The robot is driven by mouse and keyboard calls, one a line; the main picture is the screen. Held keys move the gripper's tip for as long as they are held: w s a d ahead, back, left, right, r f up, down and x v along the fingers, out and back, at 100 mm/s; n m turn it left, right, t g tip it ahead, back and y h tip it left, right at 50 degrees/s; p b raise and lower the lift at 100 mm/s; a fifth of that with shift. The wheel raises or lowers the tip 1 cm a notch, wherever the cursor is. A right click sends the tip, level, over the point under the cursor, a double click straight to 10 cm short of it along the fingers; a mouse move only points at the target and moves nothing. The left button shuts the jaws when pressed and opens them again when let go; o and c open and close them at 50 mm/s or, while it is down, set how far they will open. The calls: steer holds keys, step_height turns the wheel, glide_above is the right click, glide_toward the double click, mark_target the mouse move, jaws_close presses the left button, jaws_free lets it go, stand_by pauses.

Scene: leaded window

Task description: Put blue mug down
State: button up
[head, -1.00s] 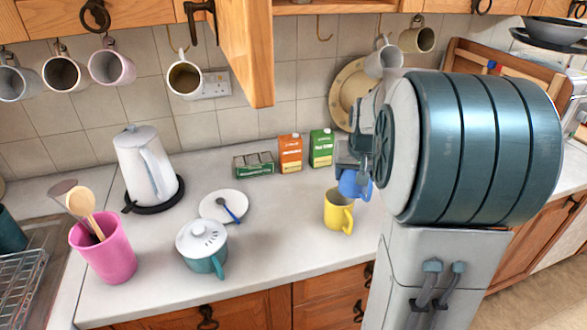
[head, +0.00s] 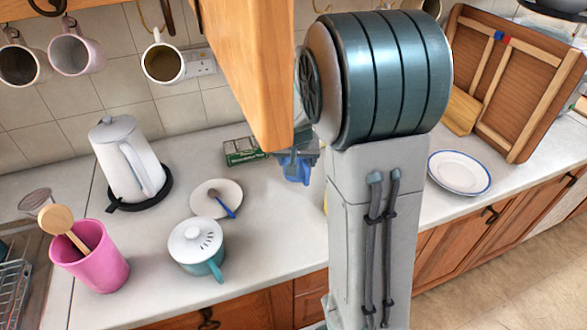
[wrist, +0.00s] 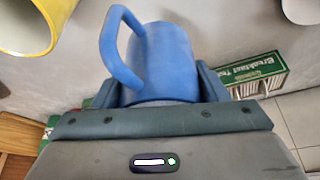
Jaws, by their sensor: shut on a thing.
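The blue mug (wrist: 165,60) is held in my gripper (wrist: 155,95), with a finger on each side of it in the wrist view. Its handle sticks out to the left in that view. In the head view the blue mug (head: 296,168) shows only partly, below my gripper (head: 297,148) and beside my arm. It is over the worktop (head: 262,225); whether it touches the surface I cannot tell.
A yellow mug (wrist: 28,25) is near the blue mug. A green tea box (head: 243,151) stands behind, partly hidden by an open cupboard door (head: 250,70). Clear worktop lies in front.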

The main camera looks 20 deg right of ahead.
steer(key=shift+w+a+f, duration=0.15)
steer(key=shift+a+f, duration=0.25)
steer(key=shift+a, duration=0.1)
steer(key=shift+f+p, duration=0.4)
steer(key=shift+f, duration=1.45)
steer(key=shift+f, duration=0.2)
steer(key=o, duration=1.2)
steer(key=shift+c, duration=0.2)
steer(key=shift+r, duration=0.1)
